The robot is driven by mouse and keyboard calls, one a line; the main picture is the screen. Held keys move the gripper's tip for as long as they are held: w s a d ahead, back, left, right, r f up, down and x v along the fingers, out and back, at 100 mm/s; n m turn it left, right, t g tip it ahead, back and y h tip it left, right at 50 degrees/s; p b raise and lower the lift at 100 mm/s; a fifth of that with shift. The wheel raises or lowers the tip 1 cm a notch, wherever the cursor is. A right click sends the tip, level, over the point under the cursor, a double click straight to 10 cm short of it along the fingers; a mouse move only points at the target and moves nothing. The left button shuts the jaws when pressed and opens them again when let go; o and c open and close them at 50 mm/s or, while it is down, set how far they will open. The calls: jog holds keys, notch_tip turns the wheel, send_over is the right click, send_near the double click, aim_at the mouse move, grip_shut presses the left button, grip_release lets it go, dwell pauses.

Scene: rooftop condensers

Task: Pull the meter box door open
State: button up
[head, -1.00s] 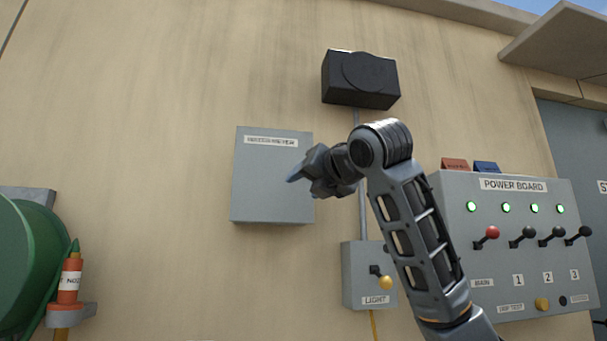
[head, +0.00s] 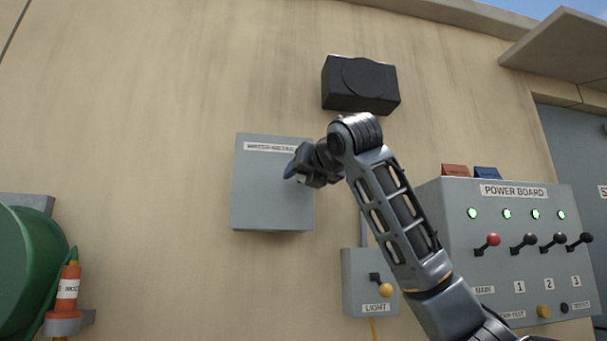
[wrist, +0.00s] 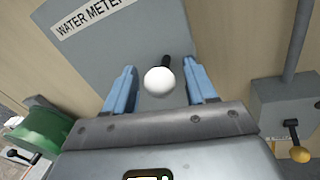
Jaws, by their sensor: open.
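The meter box (head: 262,190) is a grey box on the wall with a door labelled as a water meter. Its door looks closed in the head view. In the wrist view the door (wrist: 95,50) fills the upper middle, with a white round knob (wrist: 159,80) on a dark stem. My gripper (head: 292,172) is in front of the door's right half in the head view and hides the knob there. In the wrist view my gripper (wrist: 160,88) is open, its blue fingers on either side of the knob. I cannot tell whether they touch it.
A light switch box (head: 368,283) with a yellow-tipped lever is below right. The power board (head: 510,250) with several levers stands further right. A black box (head: 360,84) is above.

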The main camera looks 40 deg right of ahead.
grip_shut()
dwell(0.6)
